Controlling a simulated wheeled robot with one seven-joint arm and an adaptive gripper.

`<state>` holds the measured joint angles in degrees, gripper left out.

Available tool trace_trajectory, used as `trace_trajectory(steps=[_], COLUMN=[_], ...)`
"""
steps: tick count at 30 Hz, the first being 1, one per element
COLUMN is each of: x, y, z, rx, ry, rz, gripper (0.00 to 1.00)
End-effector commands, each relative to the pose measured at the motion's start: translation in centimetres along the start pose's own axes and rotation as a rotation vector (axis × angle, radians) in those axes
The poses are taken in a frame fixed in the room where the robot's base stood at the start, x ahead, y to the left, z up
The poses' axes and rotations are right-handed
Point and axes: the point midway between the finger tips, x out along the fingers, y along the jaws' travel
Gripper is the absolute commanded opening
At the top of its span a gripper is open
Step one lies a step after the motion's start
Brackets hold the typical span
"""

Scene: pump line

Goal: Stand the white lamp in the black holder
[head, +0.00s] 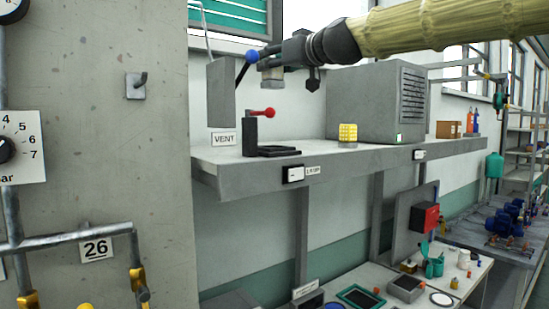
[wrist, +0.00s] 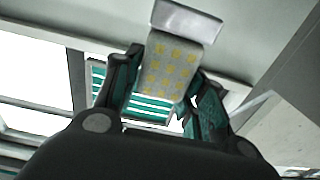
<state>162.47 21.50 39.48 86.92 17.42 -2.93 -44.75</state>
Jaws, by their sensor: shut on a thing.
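My gripper (head: 285,55) reaches in from the right above the shelf. It is shut on the white lamp (wrist: 169,70), a pale block with rows of yellow spots and a grey end piece. In the head view the lamp (head: 271,75) is small and partly hidden by the fingers. The black holder (head: 249,136) stands on the shelf below and slightly left of the lamp, with a flat base and a red-knobbed lever. The lamp is in the air, clear of the holder.
A grey VENT box (head: 221,95) with a blue-knobbed lever (head: 252,57) is close left of my gripper. A yellow lamp (head: 348,132) and a large grey cabinet (head: 365,103) stand on the shelf (head: 225,168) to the right. A LAMP label (head: 313,170) marks the shelf's front edge.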

Motion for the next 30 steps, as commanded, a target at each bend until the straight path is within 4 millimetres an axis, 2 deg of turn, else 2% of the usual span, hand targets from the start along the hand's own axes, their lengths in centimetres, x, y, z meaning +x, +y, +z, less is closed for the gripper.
trace_trajectory(steps=[1, 3, 11, 18, 30], x=[-0.1, -0.1, -0.3, -0.4, -0.4], y=[0.0, 0.0, 0.1, 0.2, 0.2], z=[1.6, 3.0, 6.2, 9.8, 12.6], rx=[0.001, 0.001, 0.0, 0.001, 0.002], ry=[-0.001, -0.001, -0.002, -0.003, -0.003], rz=[-0.001, 0.001, 0.004, 0.005, 0.005], gripper=[0.15, 0.15, 0.15, 0.15, 0.15])
